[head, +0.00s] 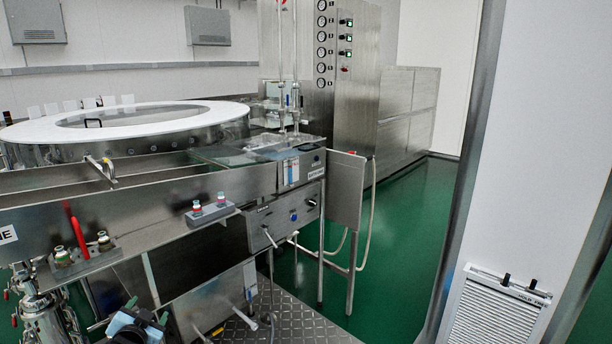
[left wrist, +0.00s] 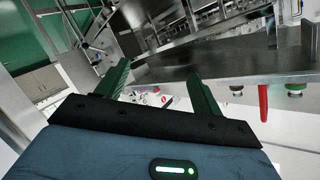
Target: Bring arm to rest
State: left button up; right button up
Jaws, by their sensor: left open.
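My left gripper (head: 140,318) shows at the bottom left of the head view, low in front of the steel machine and below its front shelf. In the left wrist view its two dark green fingers (left wrist: 158,88) stand wide apart with nothing between them. The jaws are open and empty. My right gripper is in neither view.
The rotary washer (head: 240,215) fills the left and middle, with a white ring table (head: 40,131) on it. A red handle (head: 79,240) and small vials (head: 209,205) sit at its front. The green floor (head: 400,240) to the right is clear.

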pick_arm(q)
jog(key=s+d+f+n+g+h, duration=0.1)
jog(key=s+d+f+h, duration=0.1)
jog(key=s+d+f, duration=0.55)
jog(key=s+d+f+g+h, duration=0.1)
jog(key=s+d+f+h, duration=0.1)
jog(key=s+d+f, duration=0.55)
jog(key=s+d+f+g, duration=0.1)
jog(key=s+d+f, duration=0.1)
jog(key=s, duration=1.3)
jog(key=s+d+f+n+g+h, duration=0.1)
jog(key=s+d+f+g, duration=0.1)
jog(key=s, duration=1.3)
jog(key=shift+d+f+g+h, duration=0.3)
jog(key=shift+d+f, duration=0.15)
jog(key=shift+d, duration=0.6)
